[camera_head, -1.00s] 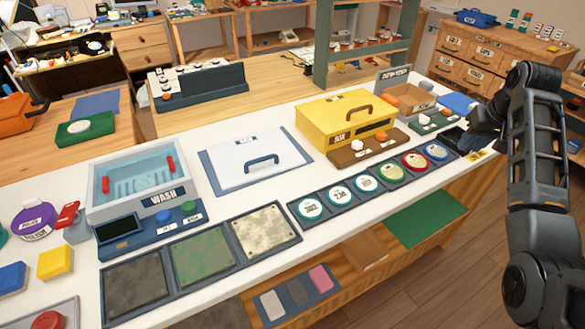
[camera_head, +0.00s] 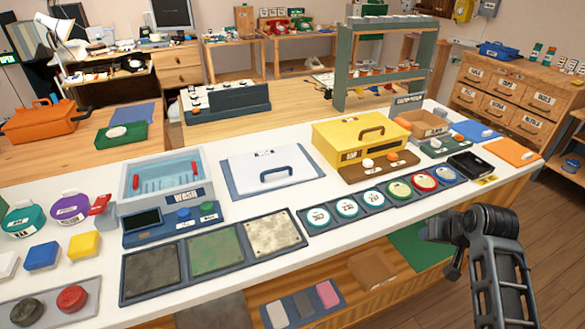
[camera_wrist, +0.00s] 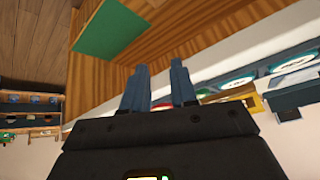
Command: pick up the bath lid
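The white bath lid (camera_head: 268,170) lies flat on a dark blue base on the counter, with a blue bar handle (camera_head: 276,174) standing up from it. It is just right of the wash bath (camera_head: 166,185), which is uncovered and has red grips inside. My gripper (camera_head: 437,238) is in front of the counter at the lower right, well away from the lid. In the wrist view my gripper's two blue-grey fingers (camera_wrist: 158,88) stand apart with nothing visible between them. The lid cannot be made out in the wrist view.
The yellow box (camera_head: 345,133) stands right of the lid. A row of round labelled discs (camera_head: 373,196) and textured square plates (camera_head: 213,249) line the counter's front. A green panel (camera_wrist: 110,28) on the lower shelf shows in the wrist view.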

